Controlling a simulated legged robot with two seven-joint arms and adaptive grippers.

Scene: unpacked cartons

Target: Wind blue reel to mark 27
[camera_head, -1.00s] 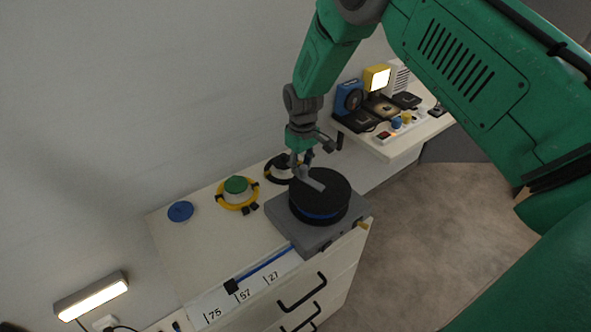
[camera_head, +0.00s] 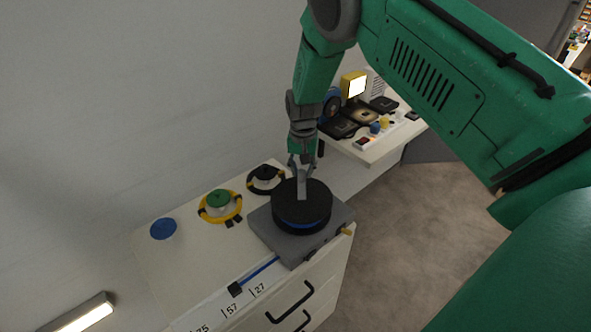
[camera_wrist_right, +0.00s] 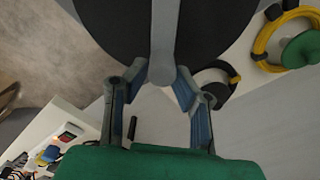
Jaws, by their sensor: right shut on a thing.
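The reel (camera_head: 301,205) is a black drum with a blue band, on a grey base (camera_head: 268,233) at the cabinet's front corner. A blue strap (camera_head: 262,270) runs from it to a black end tag (camera_head: 235,289). The tag lies between marks 57 (camera_head: 231,309) and 27 (camera_head: 259,287) on the white scale. A grey crank arm (camera_head: 302,187) lies across the drum top and also shows in the right wrist view (camera_wrist_right: 163,35). My right gripper (camera_head: 302,164) is shut on the crank arm's outer end, at the drum's far side. My left gripper is not in view.
A white shelf (camera_head: 372,152) with small devices stands at the right. Drawer handles (camera_head: 290,301) project below the cabinet top.

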